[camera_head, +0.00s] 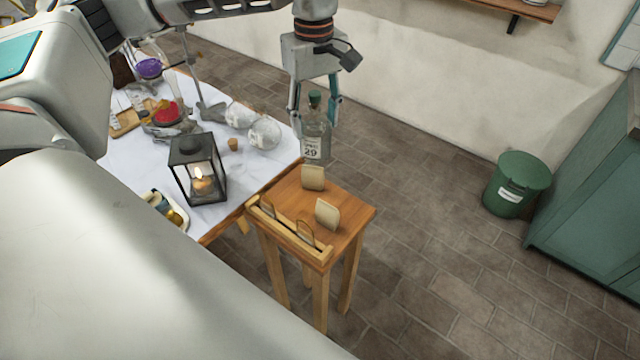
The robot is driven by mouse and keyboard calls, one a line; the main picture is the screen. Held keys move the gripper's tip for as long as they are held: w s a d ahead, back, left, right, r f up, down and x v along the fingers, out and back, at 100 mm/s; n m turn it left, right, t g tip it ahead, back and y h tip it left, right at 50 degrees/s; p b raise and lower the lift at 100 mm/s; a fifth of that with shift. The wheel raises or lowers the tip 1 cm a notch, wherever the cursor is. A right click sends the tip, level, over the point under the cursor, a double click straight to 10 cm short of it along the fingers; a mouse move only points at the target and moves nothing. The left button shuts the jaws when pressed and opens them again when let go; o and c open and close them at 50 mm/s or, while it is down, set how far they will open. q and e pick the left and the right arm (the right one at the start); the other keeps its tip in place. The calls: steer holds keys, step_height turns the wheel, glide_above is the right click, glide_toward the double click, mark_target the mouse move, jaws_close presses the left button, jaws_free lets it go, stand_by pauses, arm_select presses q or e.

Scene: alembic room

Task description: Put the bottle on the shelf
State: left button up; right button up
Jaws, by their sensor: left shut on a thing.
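The bottle (315,132) is clear glass with a dark green cap and a white label reading 29. My left gripper (315,112) is shut on it near its neck and holds it upright. In the picture the bottle is just above the far end of a small wooden stand (345,213); I cannot tell how high above it. A wooden wall shelf (520,8) shows at the top right, partly cut off by the frame. My right gripper is not in view.
The stand carries upright cream cards (327,213) and a front rail. The white-topped table (240,205) at left holds a lit lantern (198,170), round glass flasks (264,133) and a cork. A green bin (517,185) and green cabinet (595,190) are right. The middle floor is clear.

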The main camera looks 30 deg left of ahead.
arm_select(q)
step_height(320, 180, down, 18)
steer(key=shift+r, duration=0.25)
stand_by(0.4)
steer(key=o, duration=1.4)
steer(key=shift+f, duration=0.15)
steer(key=shift+o, duration=0.2)
